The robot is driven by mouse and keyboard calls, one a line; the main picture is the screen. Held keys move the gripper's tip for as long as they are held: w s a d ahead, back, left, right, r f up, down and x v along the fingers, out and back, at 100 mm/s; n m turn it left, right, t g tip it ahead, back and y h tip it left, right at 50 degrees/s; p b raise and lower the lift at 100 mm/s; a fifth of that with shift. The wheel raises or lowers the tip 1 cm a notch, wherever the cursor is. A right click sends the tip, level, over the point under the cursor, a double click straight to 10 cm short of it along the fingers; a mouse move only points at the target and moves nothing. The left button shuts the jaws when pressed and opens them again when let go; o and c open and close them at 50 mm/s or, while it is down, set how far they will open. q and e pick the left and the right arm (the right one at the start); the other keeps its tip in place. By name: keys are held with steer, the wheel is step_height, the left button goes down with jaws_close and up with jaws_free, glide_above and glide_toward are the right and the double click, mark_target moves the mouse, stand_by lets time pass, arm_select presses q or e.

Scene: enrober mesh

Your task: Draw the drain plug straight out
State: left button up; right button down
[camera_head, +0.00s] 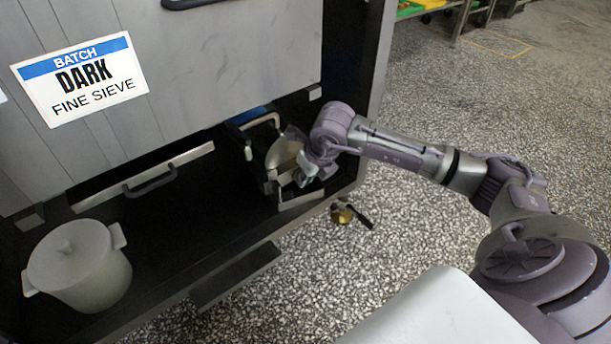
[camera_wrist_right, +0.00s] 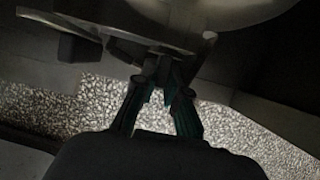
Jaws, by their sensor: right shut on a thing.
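My right gripper (camera_head: 308,176) reaches from the right into the machine's low bay, beside a pale round vessel (camera_head: 283,152) with bar handles. In the right wrist view the gripper (camera_wrist_right: 167,92) has its two dark green fingers closed around a small dark part (camera_wrist_right: 164,70), apparently the drain plug. This part sits below the pale vessel's rounded underside (camera_wrist_right: 215,12). The fingers and shadow hide most of it, and I cannot tell how far in it sits. My left gripper is not in view.
A pale lidded pot (camera_head: 78,266) stands in the bay at left. A flat tray with a handle (camera_head: 150,182) lies behind it. A small brass-coloured item with a black handle (camera_head: 343,214) is on the speckled floor (camera_head: 430,225), which is open toward the right.

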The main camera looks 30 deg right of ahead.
steer(key=shift+s+d, duration=0.1)
steer(key=shift+s, duration=1)
steer(key=shift+s+d, duration=0.15)
steer(key=shift+s, duration=1.9)
